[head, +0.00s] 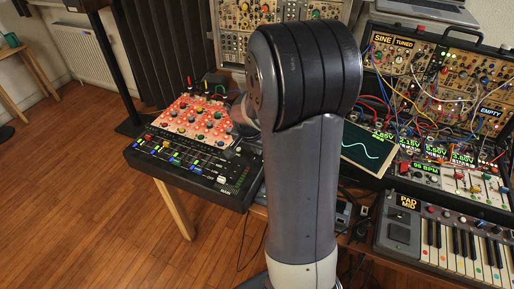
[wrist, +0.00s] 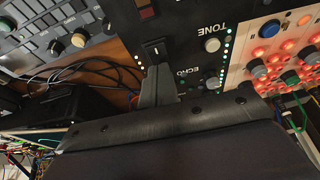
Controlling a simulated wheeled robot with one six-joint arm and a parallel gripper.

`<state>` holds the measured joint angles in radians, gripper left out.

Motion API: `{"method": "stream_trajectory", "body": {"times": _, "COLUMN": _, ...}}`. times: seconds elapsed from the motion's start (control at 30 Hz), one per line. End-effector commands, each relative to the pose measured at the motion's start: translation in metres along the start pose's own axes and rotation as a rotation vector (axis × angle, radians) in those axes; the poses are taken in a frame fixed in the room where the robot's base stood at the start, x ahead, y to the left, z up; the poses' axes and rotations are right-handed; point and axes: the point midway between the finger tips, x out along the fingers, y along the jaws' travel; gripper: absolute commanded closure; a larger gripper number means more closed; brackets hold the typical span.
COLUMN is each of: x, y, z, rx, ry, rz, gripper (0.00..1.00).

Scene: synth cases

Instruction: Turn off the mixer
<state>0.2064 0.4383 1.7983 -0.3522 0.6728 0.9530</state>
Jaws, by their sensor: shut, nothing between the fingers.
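The mixer (head: 150,160) is a black desk with coloured faders and knobs, at the table's left corner in the head view. In the wrist view, a black panel (wrist: 185,20) with TONE and ECHO labels and lit green dots appears to be part of it. A small black rocker switch (wrist: 154,50) with a white mark sits on that panel. My gripper (wrist: 158,70) is shut and empty, its fingertips just by the switch; I cannot tell whether they touch it. In the head view my arm hides the gripper and part of the mixer's right side.
A red-lit knob panel (head: 195,118) lies against the mixer. A screen with a wave (head: 366,151), patched modules (head: 440,70) and a keyboard (head: 450,240) stand to the right. Loose cables (wrist: 85,75) lie beside the black panel. Wooden floor (head: 80,220) is open at left.

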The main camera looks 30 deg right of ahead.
Motion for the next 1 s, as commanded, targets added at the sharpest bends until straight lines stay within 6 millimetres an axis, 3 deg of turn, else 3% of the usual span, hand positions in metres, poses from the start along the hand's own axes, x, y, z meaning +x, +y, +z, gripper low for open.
{"method": "stream_trajectory", "body": {"times": 0.73, "x": 0.006, "y": 0.000, "z": 0.001, "rx": 0.000, "ry": -0.002, "rz": 0.001, "gripper": 1.00}}
{"method": "stream_trajectory", "body": {"times": 1.0, "x": 0.005, "y": 0.001, "z": 0.011, "rx": -0.001, "ry": -0.005, "rz": 0.002, "gripper": 1.00}}
